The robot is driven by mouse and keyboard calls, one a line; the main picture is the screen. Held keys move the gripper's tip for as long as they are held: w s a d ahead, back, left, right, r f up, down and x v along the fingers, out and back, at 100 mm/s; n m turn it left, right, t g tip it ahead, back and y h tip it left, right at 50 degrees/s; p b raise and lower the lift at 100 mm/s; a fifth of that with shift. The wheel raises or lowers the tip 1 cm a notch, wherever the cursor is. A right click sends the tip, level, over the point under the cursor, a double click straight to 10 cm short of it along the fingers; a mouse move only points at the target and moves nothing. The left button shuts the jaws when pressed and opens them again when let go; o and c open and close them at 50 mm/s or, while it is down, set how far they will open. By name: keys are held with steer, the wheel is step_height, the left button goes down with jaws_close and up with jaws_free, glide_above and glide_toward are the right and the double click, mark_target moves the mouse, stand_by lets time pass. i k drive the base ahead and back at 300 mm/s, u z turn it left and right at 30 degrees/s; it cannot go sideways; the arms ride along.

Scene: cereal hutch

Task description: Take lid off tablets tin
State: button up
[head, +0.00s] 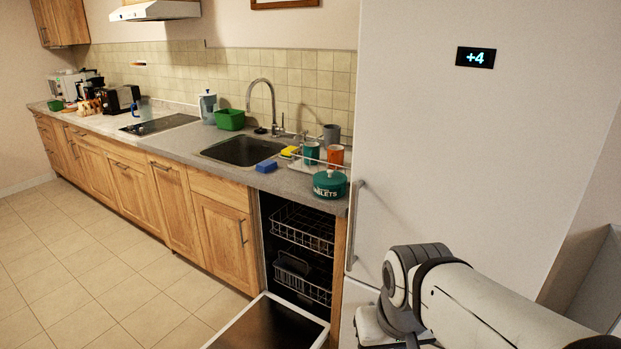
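A round teal tin (330,189) with white lettering that ends in "BLETS" stands on the right end of the grey worktop, close to the fridge. Its lid (330,175) is on top, with a small knob at the centre. My arm enters at the lower right, in front of the fridge. My gripper is not in the head view, so its fingers cannot be seen.
A dish rack (297,164) with mugs stands just behind the tin. A blue sponge (266,166) and the sink (243,151) lie to the left. The dishwasher door (272,322) is open below the worktop. The tall fridge (450,150) bounds the right.

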mark_target(331, 177)
steer(key=i, duration=0.9)
steer(key=z, duration=0.05)
